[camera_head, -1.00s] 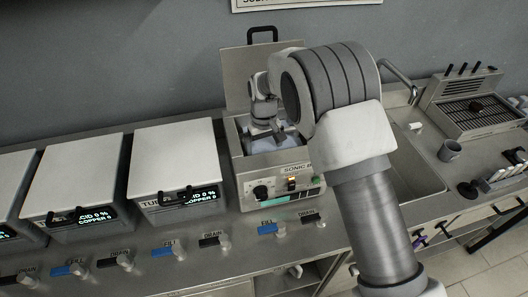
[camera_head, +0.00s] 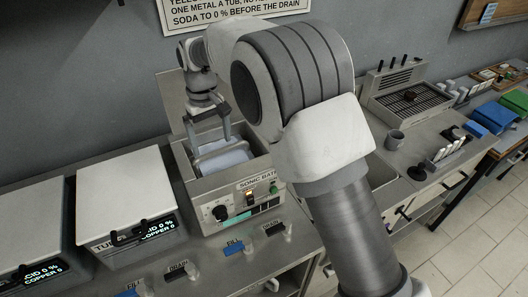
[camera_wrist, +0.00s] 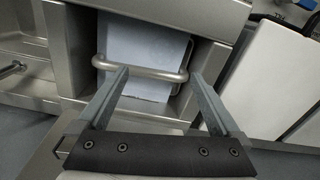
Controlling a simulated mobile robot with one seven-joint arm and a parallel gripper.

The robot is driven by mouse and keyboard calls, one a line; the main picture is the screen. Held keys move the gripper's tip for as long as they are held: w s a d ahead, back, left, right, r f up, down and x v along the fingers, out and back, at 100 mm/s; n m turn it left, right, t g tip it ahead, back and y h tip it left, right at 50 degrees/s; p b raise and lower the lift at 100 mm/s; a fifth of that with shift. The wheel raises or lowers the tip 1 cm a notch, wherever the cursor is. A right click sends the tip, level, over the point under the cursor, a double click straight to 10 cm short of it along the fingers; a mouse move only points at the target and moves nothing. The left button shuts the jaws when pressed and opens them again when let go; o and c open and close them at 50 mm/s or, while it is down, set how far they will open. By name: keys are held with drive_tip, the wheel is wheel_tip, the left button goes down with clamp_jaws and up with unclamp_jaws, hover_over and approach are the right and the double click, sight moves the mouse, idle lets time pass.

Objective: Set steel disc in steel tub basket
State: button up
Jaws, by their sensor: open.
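My gripper (camera_head: 218,128) is open and empty above the open sonic bath (camera_head: 226,192). In the wrist view its two fingers (camera_wrist: 160,76) reach toward a bent metal bar handle (camera_wrist: 142,70) over pale blue liquid in the bath. The fingers are apart and do not grip the bar. The handle seems to belong to a basket standing in the bath; I cannot tell its full shape. I cannot make out the steel disc or a basket clearly marked as the steel tub's.
Lidded tubs (camera_head: 120,193) with dark displays stand left of the bath. Fill and drain valves (camera_head: 234,247) line the front. The bath's raised lid (camera_head: 172,101) is behind my gripper.

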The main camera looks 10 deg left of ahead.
drive_tip(key=s+d+r+m+t+y, duration=0.1)
drive_tip(key=d+r+m, duration=0.1)
drive_tip(key=d+r, duration=0.7)
drive_tip(key=s+d+r+m+t, duration=0.1)
drive_tip(key=s+d+r+m, duration=0.15)
drive_tip(key=d+r, duration=0.75)
drive_tip(key=s+d+f+m+t, duration=0.1)
drive_tip(key=s+d+f+m, duration=0.1)
drive_tip(key=s+d, duration=0.6)
drive_tip(key=s+d+f+m+t+h, duration=0.1)
drive_tip(key=s+d+f+m+t, duration=0.1)
drive_tip(key=s+d, duration=0.6)
drive_tip(key=d+f+m, duration=0.1)
drive_tip(key=d, duration=0.3)
drive_tip(key=shift+s+d+f+t, duration=0.25)
drive_tip(key=shift+s+d+t, duration=0.05)
drive_tip(key=shift+s+d, duration=0.1)
